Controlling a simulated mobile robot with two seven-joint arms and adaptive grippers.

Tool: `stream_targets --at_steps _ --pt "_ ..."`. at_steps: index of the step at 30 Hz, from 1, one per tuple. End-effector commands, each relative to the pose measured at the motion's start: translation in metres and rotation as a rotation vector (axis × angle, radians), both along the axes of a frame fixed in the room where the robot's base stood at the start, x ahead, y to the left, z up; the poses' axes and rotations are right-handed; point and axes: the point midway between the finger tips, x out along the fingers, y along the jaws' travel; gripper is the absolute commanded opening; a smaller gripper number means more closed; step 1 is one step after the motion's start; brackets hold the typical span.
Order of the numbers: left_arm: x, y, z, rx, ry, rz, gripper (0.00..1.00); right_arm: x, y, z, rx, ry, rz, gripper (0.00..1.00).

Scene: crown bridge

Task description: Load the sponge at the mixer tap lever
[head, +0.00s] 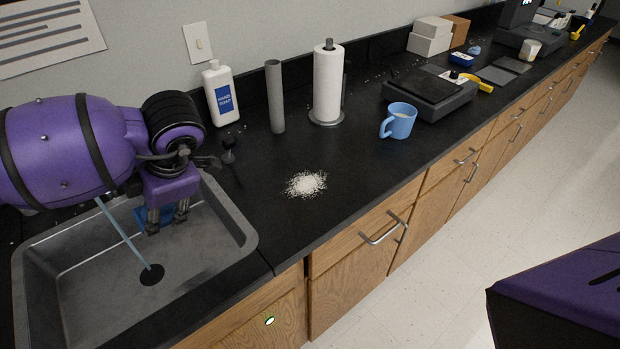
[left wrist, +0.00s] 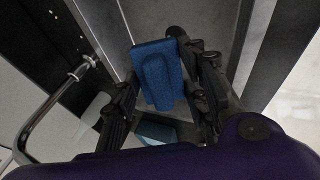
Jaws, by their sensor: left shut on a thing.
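My left gripper (head: 168,217) hangs over the sink (head: 215,245), fingers pointing down. In the left wrist view the gripper (left wrist: 165,85) is shut on a blue sponge (left wrist: 160,75), which sits between its fingers. The sponge (head: 146,217) is partly hidden by the fingers in the head view. A pale blue water stream (head: 122,235) runs down to the dark drain (head: 151,274), to the left of the sponge. A curved metal tap pipe (left wrist: 42,118) shows at the left of the wrist view. My arm hides most of the tap in the head view, and I cannot make out its lever. My right gripper is out of view.
A white powder pile (head: 306,184) lies on the black counter right of the sink. Behind are a soap bottle (head: 221,95), a grey cylinder (head: 275,97) and a paper towel roll (head: 328,85). A blue mug (head: 399,121) stands farther right. A small black fixture (head: 229,150) stands behind the sink.

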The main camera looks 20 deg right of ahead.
Motion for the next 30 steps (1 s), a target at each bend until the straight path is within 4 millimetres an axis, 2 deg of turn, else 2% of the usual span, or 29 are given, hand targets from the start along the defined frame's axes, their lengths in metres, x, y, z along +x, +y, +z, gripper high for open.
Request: stream_targets --at_steps 16,30 --pt "0.033 0.043 -0.013 -0.001 0.0 0.002 0.19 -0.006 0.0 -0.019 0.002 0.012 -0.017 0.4" --pt "0.055 0.072 -0.018 -0.001 0.0 0.002 0.19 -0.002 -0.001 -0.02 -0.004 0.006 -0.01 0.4"
